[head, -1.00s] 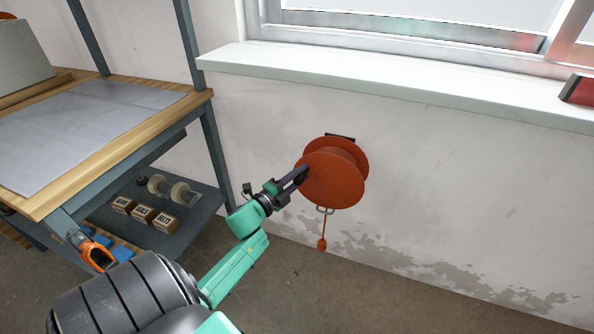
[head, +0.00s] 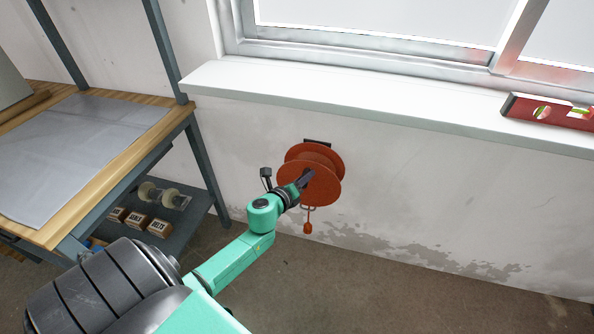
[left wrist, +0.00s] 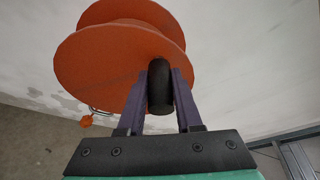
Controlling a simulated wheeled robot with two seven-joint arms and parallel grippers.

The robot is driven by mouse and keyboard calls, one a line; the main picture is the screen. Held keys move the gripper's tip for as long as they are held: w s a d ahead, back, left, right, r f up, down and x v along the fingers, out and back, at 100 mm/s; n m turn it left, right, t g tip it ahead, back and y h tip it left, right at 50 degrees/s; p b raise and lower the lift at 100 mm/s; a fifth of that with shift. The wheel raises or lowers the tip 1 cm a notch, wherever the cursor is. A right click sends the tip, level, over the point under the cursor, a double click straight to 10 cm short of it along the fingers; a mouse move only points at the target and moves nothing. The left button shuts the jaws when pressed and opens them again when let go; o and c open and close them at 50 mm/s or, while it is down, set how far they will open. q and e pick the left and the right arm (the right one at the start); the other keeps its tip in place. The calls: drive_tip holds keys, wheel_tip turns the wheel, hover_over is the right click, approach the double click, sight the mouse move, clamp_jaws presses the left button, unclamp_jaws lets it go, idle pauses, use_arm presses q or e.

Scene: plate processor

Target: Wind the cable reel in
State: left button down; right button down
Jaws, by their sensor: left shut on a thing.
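The orange cable reel (head: 322,186) is mounted on the wall below the window sill. A short orange cable end with a plug-like piece (head: 307,228) hangs under it, and it also shows in the left wrist view (left wrist: 86,121). My left gripper (head: 306,178) is at the reel's front disc. In the left wrist view, its two purple fingers (left wrist: 160,92) are shut on a black crank handle (left wrist: 160,88) that stands out from the disc of the reel (left wrist: 110,65). My right gripper is in neither view.
A workbench (head: 150,150) with a grey mat and a lower shelf of small boxes (head: 159,227) stands at the left. The white sill (head: 330,95) runs above the reel, with a red spirit level (head: 550,110) on it. The floor below is clear.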

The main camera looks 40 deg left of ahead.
sight(324, 179)
use_arm(q)
drive_tip(key=d+m+p, duration=0.1)
drive_tip(key=w+d+m+g+y+p, duration=0.1)
drive_tip(key=p, duration=0.1)
drive_tip(key=shift+d+m, duration=0.4)
drive_tip(key=shift+w+d+f+m+g+y+p, duration=0.15)
drive_tip(key=shift+d+f+m+y+p, duration=0.15)
drive_tip(key=shift+d+m+p, duration=0.15)
drive_tip(key=shift+w+d+f+m+g+y+p, duration=0.1)
drive_tip(key=shift+d+f+m+g+y+p, duration=0.1)
drive_tip(key=shift+d+m+y+p, duration=0.2)
drive_tip(key=shift+d+f+m+y, duration=0.2)
drive_tip(key=shift+f+m+y, duration=0.05)
drive_tip(key=shift+f+y, duration=0.05)
drive_tip(key=c, duration=0.6)
unclamp_jaws()
drive_tip(key=shift+w, duration=0.1)
drive_tip(key=shift+p, duration=0.3)
